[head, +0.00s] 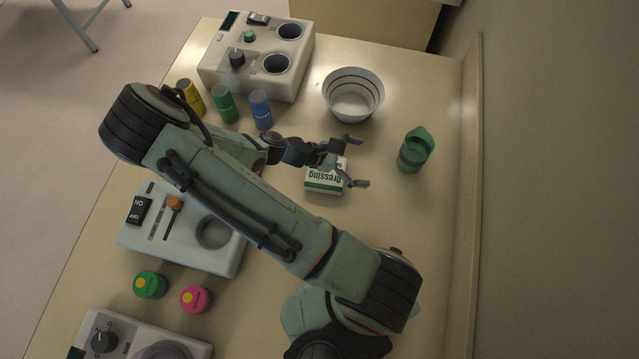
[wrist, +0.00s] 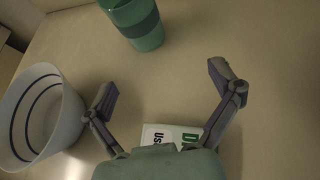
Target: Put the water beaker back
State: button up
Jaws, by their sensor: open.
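A green beaker (head: 413,151) with a darker band stands on the right part of the table in the head view. It also shows at the top of the wrist view (wrist: 136,22), cut by the frame edge. My gripper (head: 358,161) is open and empty, to the left of the beaker and apart from it. In the wrist view its spread fingers (wrist: 163,84) point toward the beaker. A white and green dressing box (head: 325,177) lies beneath my gripper and is partly hidden by it. Whether the beaker holds water cannot be seen.
A white bowl (head: 353,94) stands behind my gripper. A device with two round wells (head: 257,57) is at the back left, with yellow, green and blue bottles (head: 224,104) before it. Another device with one well (head: 185,230) is left of my arm. A raised edge (head: 468,200) bounds the right.

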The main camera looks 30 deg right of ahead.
jog(key=a+m+y, duration=0.1)
jog(key=a, duration=0.1)
jog(key=a+r+m+y, duration=0.1)
jog(key=a+y, duration=0.1)
jog(key=s+a+r+m+y, duration=0.1)
jog(key=m, duration=0.1)
jog(key=shift+a+r+y, duration=0.25)
jog(key=shift+a+y, duration=0.15)
jog(key=s+a+r+m+t+y, duration=0.2)
jog(key=s+a+r+m+y, duration=0.1)
jog(key=r, duration=0.5)
jog(key=s+a+r+m+t+y, duration=0.2)
jog(key=s+a+r+m+y, duration=0.2)
jog(key=a+r, duration=0.4)
jog(key=shift+s+a+r+t, duration=0.2)
jog(key=shift+s+r+t, duration=0.2)
jog(key=shift+s, duration=0.1)
